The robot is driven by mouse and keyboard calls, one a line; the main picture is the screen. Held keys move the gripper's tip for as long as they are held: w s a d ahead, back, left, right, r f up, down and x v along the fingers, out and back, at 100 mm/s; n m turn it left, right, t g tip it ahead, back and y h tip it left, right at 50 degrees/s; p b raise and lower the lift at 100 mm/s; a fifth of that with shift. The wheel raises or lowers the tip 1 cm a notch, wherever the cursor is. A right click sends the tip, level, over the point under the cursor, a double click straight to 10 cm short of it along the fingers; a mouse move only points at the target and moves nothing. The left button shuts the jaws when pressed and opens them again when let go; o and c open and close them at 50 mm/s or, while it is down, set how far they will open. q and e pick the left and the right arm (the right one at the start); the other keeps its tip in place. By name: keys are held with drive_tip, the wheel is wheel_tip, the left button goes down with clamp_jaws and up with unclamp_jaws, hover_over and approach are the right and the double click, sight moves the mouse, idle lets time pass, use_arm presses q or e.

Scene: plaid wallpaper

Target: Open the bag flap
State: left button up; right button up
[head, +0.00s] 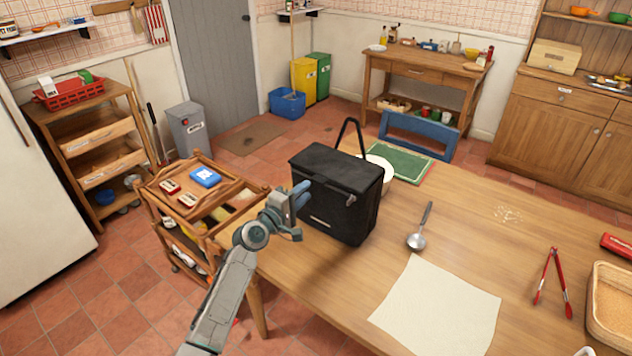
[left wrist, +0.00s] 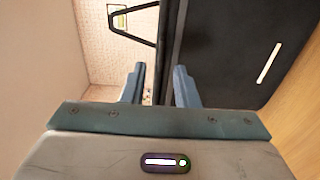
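The black bag (head: 340,215) stands upright on the wooden table near its left edge. Its flap (head: 335,165) lies flat over the top, and its handle (head: 351,128) stands up behind. My left gripper (head: 302,194) is at the bag's left front, near the flap's edge. In the left wrist view, my left gripper (left wrist: 159,82) has its fingers apart, with nothing clearly held between them. The bag (left wrist: 240,45) fills the right of that view, and the flap's edge runs between and behind the fingers. I cannot tell whether a finger touches it. My right gripper is not in view.
A ladle (head: 417,238), a cream cloth (head: 437,308), red tongs (head: 552,283) and a wicker tray (head: 597,325) lie on the table to the right. A white plate (head: 383,167) is behind the bag. A wooden trolley (head: 160,212) stands left of the table.

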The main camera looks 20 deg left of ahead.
use_arm(q)
approach(333, 167)
drive_tip(key=shift+w+d+f, duration=0.1)
drive_tip(key=shift+w+f, duration=0.1)
drive_tip(key=shift+w, duration=0.3)
drive_tip(key=shift+w+d+f, duration=0.1)
drive_tip(key=shift+w+f, duration=0.1)
drive_tip(key=shift+w, duration=0.35)
drive_tip(key=shift+c, duration=0.2)
clamp_jaws()
